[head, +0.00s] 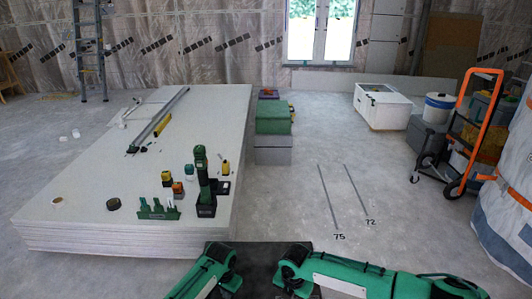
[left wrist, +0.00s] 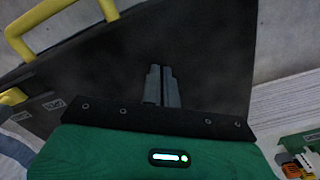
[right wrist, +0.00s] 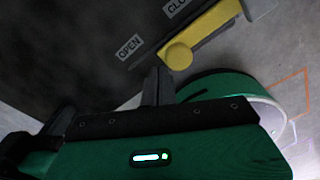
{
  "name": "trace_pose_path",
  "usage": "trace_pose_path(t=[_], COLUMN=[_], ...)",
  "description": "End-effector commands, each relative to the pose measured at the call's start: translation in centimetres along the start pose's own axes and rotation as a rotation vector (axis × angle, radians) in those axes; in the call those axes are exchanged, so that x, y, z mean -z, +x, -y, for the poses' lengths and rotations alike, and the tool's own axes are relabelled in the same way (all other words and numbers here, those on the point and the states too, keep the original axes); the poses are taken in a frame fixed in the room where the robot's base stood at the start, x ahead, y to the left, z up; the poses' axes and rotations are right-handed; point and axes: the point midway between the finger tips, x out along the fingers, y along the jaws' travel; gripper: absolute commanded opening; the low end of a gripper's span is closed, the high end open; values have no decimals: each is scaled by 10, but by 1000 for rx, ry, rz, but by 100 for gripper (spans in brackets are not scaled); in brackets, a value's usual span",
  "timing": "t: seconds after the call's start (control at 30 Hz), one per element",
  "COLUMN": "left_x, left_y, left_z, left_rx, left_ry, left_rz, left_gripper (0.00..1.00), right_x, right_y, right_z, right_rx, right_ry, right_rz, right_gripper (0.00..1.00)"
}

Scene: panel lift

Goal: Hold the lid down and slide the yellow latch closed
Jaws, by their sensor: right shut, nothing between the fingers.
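The dark lid (left wrist: 215,60) fills much of the left wrist view and the left of the right wrist view (right wrist: 60,50). A yellow handle (left wrist: 55,27) stands on it. The yellow latch (right wrist: 205,35), a bar with a round knob, lies along the lid's edge, beside the OPEN and partly cut-off CLOSED labels; its knob is nearer OPEN. My right gripper (right wrist: 157,80) is shut and empty, its tips just beside the knob; contact cannot be told. My left gripper (left wrist: 161,75) has its fingers together over the lid; whether they press on it cannot be told.
In the head view a pale panel stack (head: 110,232) with bottles and tools on it stands at left. An orange hand truck (head: 462,130) stands at right. The floor in the middle (head: 310,170) is clear.

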Motion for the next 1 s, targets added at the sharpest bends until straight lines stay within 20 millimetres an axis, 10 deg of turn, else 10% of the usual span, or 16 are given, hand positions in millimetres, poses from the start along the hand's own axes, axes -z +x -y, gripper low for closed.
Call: trace_pose_path(t=[1.0], left_x=[-4], left_y=[6], left_z=[-3], left_rx=[-5], left_ry=[1], left_rz=[10], left_gripper=[0], right_x=[-4], right_y=[1], right_z=[7], right_rx=[-1], right_ry=[-1], right_rz=[0], right_gripper=[0])
